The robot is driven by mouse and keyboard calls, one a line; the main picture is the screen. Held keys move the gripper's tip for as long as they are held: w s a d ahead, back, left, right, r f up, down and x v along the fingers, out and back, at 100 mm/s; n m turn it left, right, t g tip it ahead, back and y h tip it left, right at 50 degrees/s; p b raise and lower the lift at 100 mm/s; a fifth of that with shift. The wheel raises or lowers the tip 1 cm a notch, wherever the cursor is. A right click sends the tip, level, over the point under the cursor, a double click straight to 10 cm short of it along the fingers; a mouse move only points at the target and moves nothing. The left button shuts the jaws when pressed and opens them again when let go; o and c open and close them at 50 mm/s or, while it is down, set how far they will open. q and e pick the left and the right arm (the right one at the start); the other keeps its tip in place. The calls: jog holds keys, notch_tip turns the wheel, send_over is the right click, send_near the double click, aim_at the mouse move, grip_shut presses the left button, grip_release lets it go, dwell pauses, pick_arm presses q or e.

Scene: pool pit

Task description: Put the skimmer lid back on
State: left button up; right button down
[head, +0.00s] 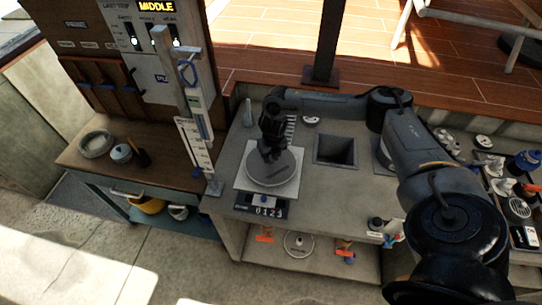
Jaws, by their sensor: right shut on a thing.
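A grey round lid (274,173) is over the pale square plate of the scale (250,188) on the grey counter. I cannot tell whether it rests on the plate or hangs just above it. My right gripper (271,154) reaches down to the lid's far edge and is shut on it; the fingertips are partly hidden by the dark wrist. My left gripper is not in view.
A square opening (335,150) lies in the counter right of the scale. The scale's display (262,206) faces front. A white round disc (299,244) lies on the lower shelf. An upright post with gauges (194,110) stands left. Clutter (515,190) fills the right side.

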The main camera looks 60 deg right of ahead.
jog(key=shift+f, duration=0.1)
jog(key=shift+f, duration=0.15)
dwell(0.5)
jog(key=shift+f, duration=0.45)
jog(key=shift+f, duration=0.1)
dwell(0.6)
jog(key=shift+f, duration=0.2)
dwell(0.4)
jog(key=c, duration=0.8)
grip_release()
jog(key=shift+o, duration=1.1)
jog(key=shift+r, duration=0.2)
